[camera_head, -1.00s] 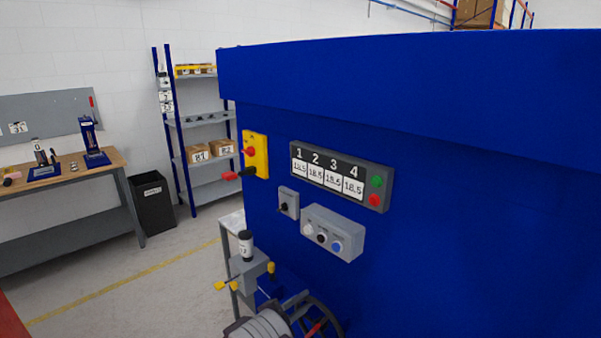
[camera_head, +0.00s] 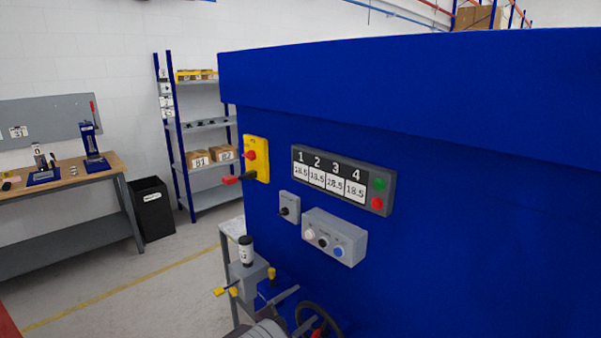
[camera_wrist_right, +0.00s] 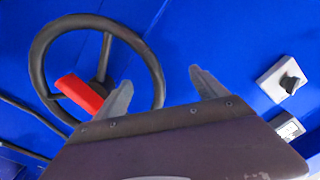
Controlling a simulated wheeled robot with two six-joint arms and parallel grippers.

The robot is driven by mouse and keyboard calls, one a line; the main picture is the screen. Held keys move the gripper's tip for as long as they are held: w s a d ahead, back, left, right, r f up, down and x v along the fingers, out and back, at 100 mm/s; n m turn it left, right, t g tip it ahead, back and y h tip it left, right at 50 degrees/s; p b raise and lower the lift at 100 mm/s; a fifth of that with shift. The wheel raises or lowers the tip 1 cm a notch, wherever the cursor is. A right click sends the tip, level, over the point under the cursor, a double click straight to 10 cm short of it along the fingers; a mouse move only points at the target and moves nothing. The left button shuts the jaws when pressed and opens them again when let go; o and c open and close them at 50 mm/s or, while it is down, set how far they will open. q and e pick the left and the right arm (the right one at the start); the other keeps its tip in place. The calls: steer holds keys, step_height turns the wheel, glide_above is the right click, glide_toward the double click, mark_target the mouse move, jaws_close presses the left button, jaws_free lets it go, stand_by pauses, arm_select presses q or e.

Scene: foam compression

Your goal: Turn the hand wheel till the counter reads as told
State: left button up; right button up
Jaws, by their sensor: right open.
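The black hand wheel (camera_head: 322,308) with a red handle shows low on the blue machine, cut by the frame's bottom. In the right wrist view the wheel (camera_wrist_right: 40,75) fills the left side, its red handle (camera_wrist_right: 80,93) pointing toward my left-hand finger. My right gripper (camera_wrist_right: 163,92) is open, its fingers apart over the wheel's right side; whether a finger touches the handle I cannot tell. In the head view this gripper (camera_head: 292,312) is partly cut off beside the wheel. The panel numbered 1 to 4 (camera_head: 342,180) reads 18.5 in each field. My left gripper is not in view.
A grey button box (camera_head: 335,237), a small grey switch (camera_head: 289,207) and a yellow switch plate (camera_head: 257,158) stick out from the blue wall (camera_head: 480,230). A grey block with a dark-and-white cylinder (camera_head: 246,250) stands left of the wheel. Open floor lies further left.

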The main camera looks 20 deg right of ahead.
steer(key=shift+a+f, duration=0.1)
steer(key=shift+a, duration=0.2)
steer(key=v, duration=0.5)
steer(key=shift+s+a+b, duration=0.2)
steer(key=shift+b, duration=0.1)
